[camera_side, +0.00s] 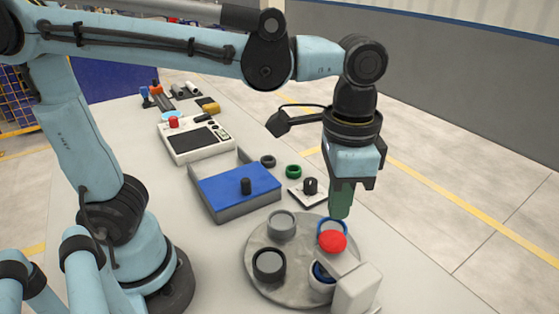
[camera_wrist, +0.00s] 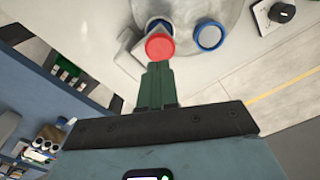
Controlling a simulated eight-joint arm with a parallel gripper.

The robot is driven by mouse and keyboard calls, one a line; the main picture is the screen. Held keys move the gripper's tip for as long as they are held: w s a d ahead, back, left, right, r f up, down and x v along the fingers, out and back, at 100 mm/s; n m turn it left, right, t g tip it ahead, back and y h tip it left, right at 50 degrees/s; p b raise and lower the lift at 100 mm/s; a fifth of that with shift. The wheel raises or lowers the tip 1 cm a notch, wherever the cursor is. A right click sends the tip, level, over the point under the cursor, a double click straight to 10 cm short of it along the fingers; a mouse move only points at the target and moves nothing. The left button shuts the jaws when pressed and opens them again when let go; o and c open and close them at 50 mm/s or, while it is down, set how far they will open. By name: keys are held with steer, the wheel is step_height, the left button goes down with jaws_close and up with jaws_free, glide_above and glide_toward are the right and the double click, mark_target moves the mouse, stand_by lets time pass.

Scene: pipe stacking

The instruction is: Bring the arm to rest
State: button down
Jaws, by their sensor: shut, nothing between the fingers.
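My gripper (camera_side: 340,214) points down with its green fingers together and empty, above the back right edge of a round grey plate (camera_side: 258,239). In the wrist view the fingers of my gripper (camera_wrist: 157,68) end just below a red round cap (camera_wrist: 160,47). In the side view the red cap (camera_side: 332,242) is in front of the fingertips and overlaps a blue-rimmed round piece (camera_side: 330,224). That blue-rimmed piece (camera_wrist: 208,36) stands apart from the cap in the wrist view. I cannot tell from these views how far the fingertips are above the cap.
A grey cup (camera_side: 282,224) and a dark-topped cup (camera_side: 269,265) stand on the plate. A white block (camera_side: 357,290) is at its front right.

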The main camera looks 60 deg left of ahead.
steer(key=shift+a, duration=0.1)
steer(key=a+f+n+t, duration=0.2)
steer(key=a+n+t, duration=0.1)
steer(key=a, duration=0.4)
steer(key=w+a+f+n+t, duration=0.1)
steer(key=a+f+n+t, duration=0.1)
steer(key=a, duration=0.6)
steer(key=shift+a+f+n+t, duration=0.25)
steer(key=shift+n+t, duration=0.25)
steer(key=shift+t, duration=0.6)
steer(key=c, duration=1.8)
jaws_free()
steer(key=shift+d, duration=0.1)
steer(key=shift+c, duration=0.2)
